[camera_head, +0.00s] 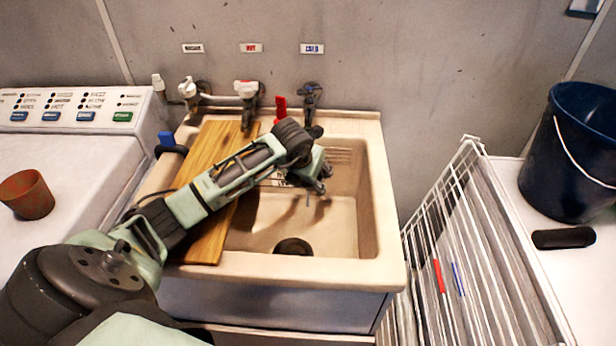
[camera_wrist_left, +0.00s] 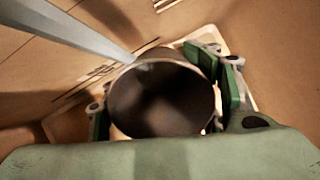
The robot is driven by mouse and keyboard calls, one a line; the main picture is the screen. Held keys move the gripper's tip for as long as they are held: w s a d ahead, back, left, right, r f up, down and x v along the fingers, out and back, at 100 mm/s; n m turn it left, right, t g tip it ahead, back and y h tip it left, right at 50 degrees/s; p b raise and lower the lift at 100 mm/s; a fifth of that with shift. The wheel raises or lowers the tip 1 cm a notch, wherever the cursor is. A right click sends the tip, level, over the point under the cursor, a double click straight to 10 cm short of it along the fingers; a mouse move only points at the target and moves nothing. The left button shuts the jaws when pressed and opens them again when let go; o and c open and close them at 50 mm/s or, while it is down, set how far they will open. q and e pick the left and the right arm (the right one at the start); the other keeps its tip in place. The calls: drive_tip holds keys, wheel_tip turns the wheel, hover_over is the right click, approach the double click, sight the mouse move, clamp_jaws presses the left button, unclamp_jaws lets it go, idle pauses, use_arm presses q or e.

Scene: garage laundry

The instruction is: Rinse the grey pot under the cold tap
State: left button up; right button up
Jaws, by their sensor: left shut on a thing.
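My left gripper (camera_head: 312,182) is inside the sink basin (camera_head: 375,200), below the cold tap (camera_head: 312,95) under the COLD label (camera_head: 312,48). In the left wrist view my gripper (camera_wrist_left: 165,100) is shut on the grey pot (camera_wrist_left: 145,66), with fingers on both sides. The pot's round mouth faces the camera and its inside is dark. A pale blue-grey streak (camera_wrist_left: 75,28), which looks like water, slants from the upper left to the pot's rim. The head view hides the pot behind my wrist. My right gripper is not in view.
A wooden board (camera_head: 205,235) lies across the sink's left side, under my arm. The drain (camera_head: 293,246) is dark. A terracotta pot (camera_head: 28,194) stands on the washer at left. A wire rack (camera_head: 450,220) and navy bucket (camera_head: 570,150) are at right.

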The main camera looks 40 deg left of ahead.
use_arm(q)
drive_tip(key=shift+w+d, duration=0.1)
drive_tip(key=shift+d, duration=0.15)
drive_tip(key=shift+s+d+r+p, duration=0.15)
drive_tip(key=shift+s+p, duration=0.1)
drive_tip(key=shift+s, duration=0.35)
drive_tip(key=shift+s+d+f+p, duration=0.1)
drive_tip(key=shift+s+p, duration=0.1)
drive_tip(key=shift+s, duration=0.4)
drive_tip(key=shift+s+d+p, duration=0.15)
drive_tip(key=shift+s+d, duration=0.1)
drive_tip(key=shift+s, duration=0.65)
drive_tip(key=shift+s+d+p, duration=0.2)
drive_tip(key=shift+s+d, duration=0.05)
drive_tip(key=shift+s, duration=0.65)
drive_tip(key=shift+s+d+p, duration=0.15)
drive_tip(key=shift+s+d, duration=0.1)
drive_tip(key=shift+s, duration=0.65)
